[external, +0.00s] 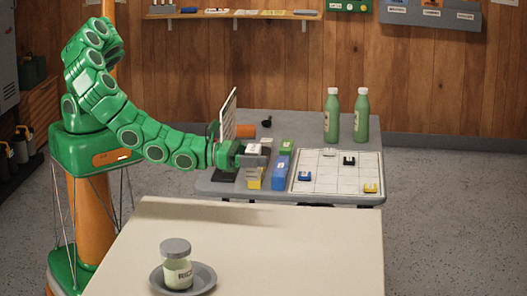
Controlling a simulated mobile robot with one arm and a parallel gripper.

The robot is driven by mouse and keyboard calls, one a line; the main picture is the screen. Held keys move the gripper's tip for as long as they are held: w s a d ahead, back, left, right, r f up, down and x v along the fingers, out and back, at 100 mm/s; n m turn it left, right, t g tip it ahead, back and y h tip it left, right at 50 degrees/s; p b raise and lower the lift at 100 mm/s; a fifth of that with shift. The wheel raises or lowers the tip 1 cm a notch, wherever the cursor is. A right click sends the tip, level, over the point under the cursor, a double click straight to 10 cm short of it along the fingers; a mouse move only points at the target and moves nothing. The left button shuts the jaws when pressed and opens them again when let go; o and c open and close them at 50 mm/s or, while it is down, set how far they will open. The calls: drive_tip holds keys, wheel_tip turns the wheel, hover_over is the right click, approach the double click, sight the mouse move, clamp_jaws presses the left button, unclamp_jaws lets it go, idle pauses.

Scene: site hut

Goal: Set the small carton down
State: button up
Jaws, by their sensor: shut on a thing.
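My gripper (257,163) is at the left part of the grey table, at the end of the green arm. It is shut on a small carton (254,183) with white and yellow faces. The grey fingers hide much of the carton. The carton looks upright and low over the table, but I cannot tell if it touches the top. A blue carton (281,173) stands close to its right, and a green carton (287,146) stands behind the blue one.
A white grid board (325,178) with several small blocks covers the right of the grey table (230,190). Two green bottles (332,117) (361,117) stand behind it. An upright white panel (229,112) stands behind my gripper. A cream table (300,250) in front holds a jar (177,265) on a plate (206,284).

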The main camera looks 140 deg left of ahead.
drive_tip(key=shift+w+a+f, duration=0.65)
drive_tip(key=shift+w+f, duration=0.95)
drive_tip(key=shift+w, duration=0.6)
drive_tip(key=shift+w+a+f, duration=0.65)
drive_tip(key=shift+w+f, duration=1)
drive_tip(key=shift+w, duration=0.55)
drive_tip(key=shift+w+a+f, duration=0.65)
drive_tip(key=shift+w+f, duration=0.95)
drive_tip(key=shift+w, duration=0.6)
drive_tip(key=shift+w+a+f, duration=0.1)
drive_tip(key=shift+f, duration=1.6)
drive_tip(key=shift+f, duration=0.1)
drive_tip(key=o, duration=1)
